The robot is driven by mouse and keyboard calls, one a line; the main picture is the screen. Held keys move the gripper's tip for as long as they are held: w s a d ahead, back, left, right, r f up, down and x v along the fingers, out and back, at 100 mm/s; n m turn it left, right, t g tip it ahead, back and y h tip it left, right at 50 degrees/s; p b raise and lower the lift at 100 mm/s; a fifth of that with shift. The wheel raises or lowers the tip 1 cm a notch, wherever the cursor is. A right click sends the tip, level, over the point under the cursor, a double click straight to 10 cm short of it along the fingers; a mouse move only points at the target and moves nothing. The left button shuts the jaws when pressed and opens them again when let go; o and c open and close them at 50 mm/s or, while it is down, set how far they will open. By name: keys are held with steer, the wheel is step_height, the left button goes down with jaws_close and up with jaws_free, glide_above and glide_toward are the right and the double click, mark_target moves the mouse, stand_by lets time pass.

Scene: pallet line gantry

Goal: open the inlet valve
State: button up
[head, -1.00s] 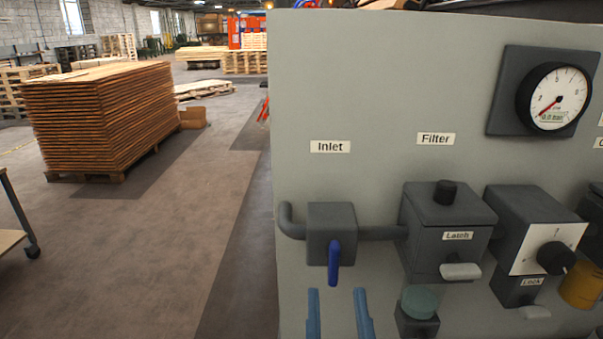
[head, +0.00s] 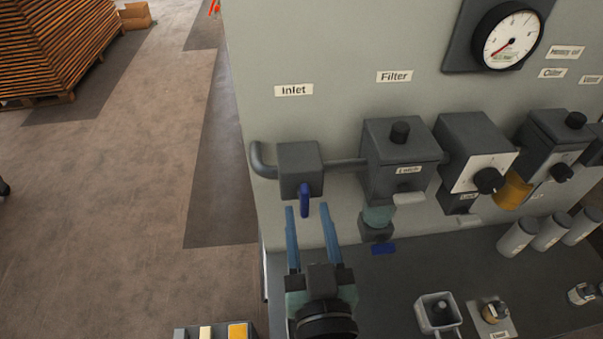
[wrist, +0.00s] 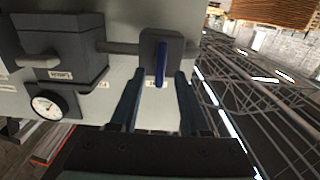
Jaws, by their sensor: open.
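The inlet valve (head: 299,168) is a dark grey block on the panel under the "Inlet" label (head: 293,90), with a pipe on each side. Its blue lever (head: 305,200) hangs down from the block's front. In the wrist view the blue lever (wrist: 160,63) shows between the finger lines, beyond the tips. My gripper (head: 307,210) is open, its two blue fingers pointing up at the valve, one on either side of the lever's lower end in the head view. Whether the fingertips are level with the lever in depth, I cannot tell. In the wrist view my gripper (wrist: 160,80) is empty.
Right of the valve are the filter block (head: 400,155), a regulator with a black knob (head: 489,181) and a round gauge (head: 508,36). Below, a dark shelf (head: 390,290) carries a small grey cup (head: 438,313) and several cylinders. The floor at left is open.

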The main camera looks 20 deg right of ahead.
mark_target(306, 203)
steer(key=p+x, duration=0.1)
steer(key=x, duration=0.4)
steer(key=shift+w+d+r+p, duration=0.1)
steer(key=shift+w+r+p, duration=0.05)
steer(key=shift+w+p, duration=0.2)
steer(key=shift+x, duration=0.8)
steer(key=shift+f, duration=0.25)
jaws_close()
